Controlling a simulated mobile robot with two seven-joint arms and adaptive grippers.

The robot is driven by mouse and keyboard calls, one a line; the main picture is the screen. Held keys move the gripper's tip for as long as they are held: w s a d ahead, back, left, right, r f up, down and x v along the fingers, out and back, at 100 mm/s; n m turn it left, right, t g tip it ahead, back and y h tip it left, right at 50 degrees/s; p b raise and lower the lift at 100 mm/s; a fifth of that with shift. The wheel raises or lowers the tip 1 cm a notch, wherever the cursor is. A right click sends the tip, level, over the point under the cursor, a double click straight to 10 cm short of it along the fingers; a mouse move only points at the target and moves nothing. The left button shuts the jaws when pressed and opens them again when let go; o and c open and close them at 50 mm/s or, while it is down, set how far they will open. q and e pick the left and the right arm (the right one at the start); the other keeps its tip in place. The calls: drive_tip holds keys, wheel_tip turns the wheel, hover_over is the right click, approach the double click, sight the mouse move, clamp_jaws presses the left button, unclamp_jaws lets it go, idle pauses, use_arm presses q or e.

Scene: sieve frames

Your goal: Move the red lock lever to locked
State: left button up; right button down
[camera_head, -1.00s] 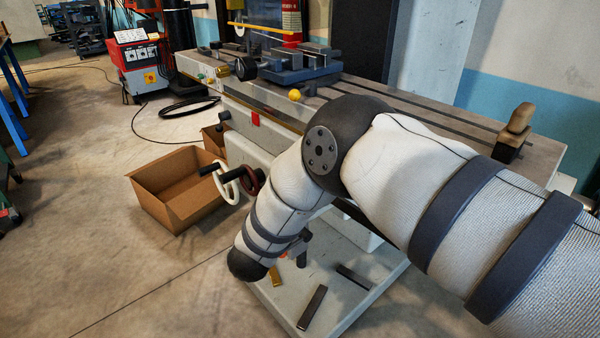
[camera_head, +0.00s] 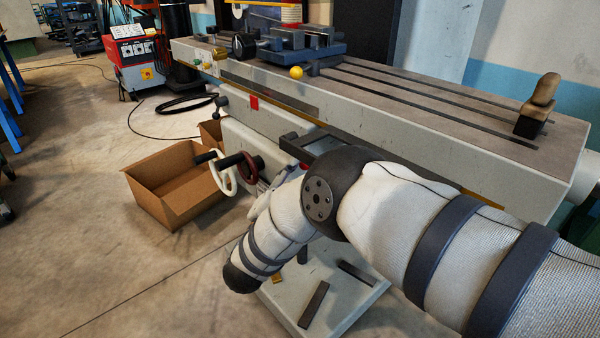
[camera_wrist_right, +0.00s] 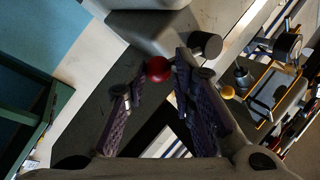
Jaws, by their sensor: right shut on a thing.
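In the right wrist view, a round red knob (camera_wrist_right: 157,69), which I take to be the end of the red lock lever, sits between the fingertips of my right gripper (camera_wrist_right: 153,80). The two dark fingers are on either side of it, and the gripper is shut on it. The rest of the lever is hidden or too dark to make out. In the head view my right arm comes in from the right and bends down in front of the machine, hiding its gripper and the lever. My left gripper is in neither view.
A white handwheel (camera_head: 225,175) projects by a cardboard box (camera_head: 175,185). Floor at the lower left is clear.

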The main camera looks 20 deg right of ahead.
drive_tip(key=shift+d+r, duration=0.1)
drive_tip(key=shift+d, duration=0.05)
drive_tip(key=c, duration=1.6)
unclamp_jaws()
drive_tip(key=shift+c, duration=0.2)
drive_tip(key=shift+o, duration=1.4)
drive_tip(key=shift+w, duration=0.1)
drive_tip(key=v, duration=0.7)
